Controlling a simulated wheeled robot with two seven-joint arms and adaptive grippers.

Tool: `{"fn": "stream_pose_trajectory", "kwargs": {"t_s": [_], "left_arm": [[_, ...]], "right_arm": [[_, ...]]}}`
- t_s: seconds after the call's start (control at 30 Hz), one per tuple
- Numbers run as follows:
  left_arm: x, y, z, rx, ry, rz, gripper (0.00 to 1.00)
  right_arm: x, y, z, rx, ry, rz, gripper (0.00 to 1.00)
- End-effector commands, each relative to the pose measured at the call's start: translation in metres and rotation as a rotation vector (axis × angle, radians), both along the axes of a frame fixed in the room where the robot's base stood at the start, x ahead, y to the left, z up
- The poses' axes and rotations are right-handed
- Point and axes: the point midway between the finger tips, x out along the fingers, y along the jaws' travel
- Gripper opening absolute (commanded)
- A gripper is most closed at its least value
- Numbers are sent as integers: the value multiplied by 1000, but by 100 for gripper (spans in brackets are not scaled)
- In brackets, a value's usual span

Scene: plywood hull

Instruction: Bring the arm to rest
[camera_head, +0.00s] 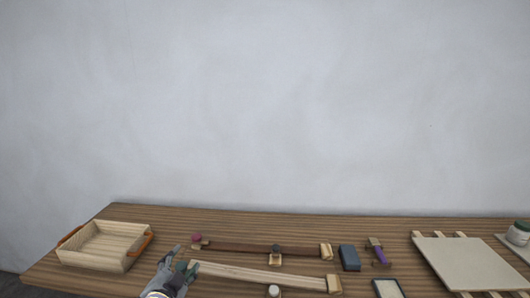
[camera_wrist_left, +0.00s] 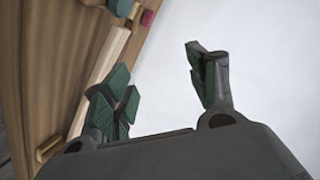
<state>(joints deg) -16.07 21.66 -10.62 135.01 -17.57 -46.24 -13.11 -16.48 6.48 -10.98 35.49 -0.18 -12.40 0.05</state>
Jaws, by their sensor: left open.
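My left gripper (camera_head: 183,260) is low in the head view, at the left end of a pale wooden strip (camera_head: 260,276). Its grey fingers with green pads are spread apart, with nothing between them. In the left wrist view the open gripper (camera_wrist_left: 160,72) has the white wall behind its gap. The pale strip (camera_wrist_left: 98,72) and the wooden table lie off to the left there. I cannot tell whether a finger touches the strip. My right gripper is not in view.
A wooden tray with orange handles (camera_head: 72,261) stands at the left. A dark strip (camera_head: 240,249), a dark blue block (camera_head: 349,257), a purple-handled tool (camera_head: 380,254) and a small pale tray (camera_head: 376,290) lie rightward. A board (camera_head: 475,262) rests on slats at the right.

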Motion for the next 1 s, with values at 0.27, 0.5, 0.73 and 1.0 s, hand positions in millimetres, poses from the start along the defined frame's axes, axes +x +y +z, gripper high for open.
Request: {"fn": "stream_pose_trajectory", "kwargs": {"t_s": [0.27,0.5,0.73,1.0], "left_arm": [[-55,7,-75,-207,312,151,58],[-117,2,-127,-359,583,275,58],[-163,-5,-152,-445,759,353,58],[-198,-13,-167,-502,889,408,58]], "right_arm": [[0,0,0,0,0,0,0],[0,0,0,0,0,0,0],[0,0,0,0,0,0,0],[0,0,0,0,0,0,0]]}}
